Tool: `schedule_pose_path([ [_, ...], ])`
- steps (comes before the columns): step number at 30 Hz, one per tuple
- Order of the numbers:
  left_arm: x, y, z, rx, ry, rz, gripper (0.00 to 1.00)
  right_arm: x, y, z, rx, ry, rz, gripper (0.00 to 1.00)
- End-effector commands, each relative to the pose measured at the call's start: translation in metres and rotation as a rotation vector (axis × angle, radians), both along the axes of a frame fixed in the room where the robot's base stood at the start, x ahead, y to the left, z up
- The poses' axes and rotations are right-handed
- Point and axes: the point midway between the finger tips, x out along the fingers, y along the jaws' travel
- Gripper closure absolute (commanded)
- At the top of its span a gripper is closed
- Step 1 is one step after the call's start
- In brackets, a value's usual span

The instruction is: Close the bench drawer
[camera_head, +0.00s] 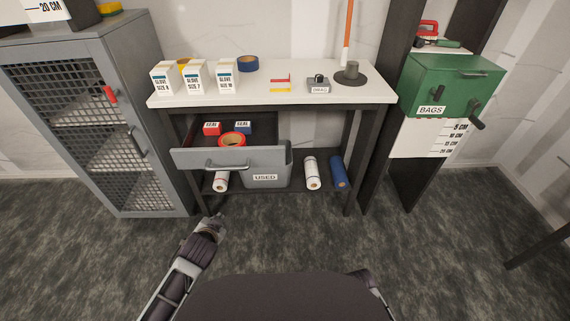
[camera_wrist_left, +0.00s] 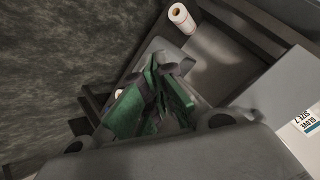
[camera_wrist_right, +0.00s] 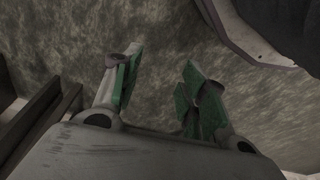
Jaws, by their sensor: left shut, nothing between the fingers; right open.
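The bench drawer (camera_head: 181,160) is pulled out under the left part of the white-topped bench (camera_head: 300,93). Its grey front has a bar handle (camera_head: 227,167). My right gripper (camera_wrist_right: 158,88) is open and empty over the floor in the right wrist view.
A grey bin marked USED (camera_head: 265,178) and rolls (camera_head: 312,173) sit on the lower shelf. A mesh cabinet (camera_head: 150,80) stands left, a green BAGS box (camera_head: 452,85) right. Glove boxes (camera_head: 195,78) stand on the bench. The floor in front is clear.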

Motion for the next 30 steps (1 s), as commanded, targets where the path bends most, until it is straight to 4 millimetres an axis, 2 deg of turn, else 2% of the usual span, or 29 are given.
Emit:
schedule_pose_path([
  [1, 0.011, 0.0, 0.012, 0.033, -0.049, -0.031, 1.0, -0.002, -0.003, -0.006, -0.005, 0.007, -0.002, 0.57],
  [6, 0.041, -0.005, 0.043, 0.135, -0.204, -0.139, 1.0, -0.01, -0.011, -0.033, -0.018, 0.018, -0.006, 0.57],
  [15, 0.072, -0.03, 0.086, 0.296, -0.443, -0.357, 1.0, -0.027, -0.023, -0.074, -0.034, 0.022, -0.013, 0.57],
  [23, 0.077, -0.062, 0.109, 0.411, -0.615, -0.561, 1.0, -0.043, -0.033, -0.104, -0.041, 0.015, -0.017, 0.57],
  [30, 0.066, -0.096, 0.118, 0.496, -0.759, -0.769, 1.0, -0.057, -0.04, -0.126, -0.043, -0.006, -0.02, 0.57],
])
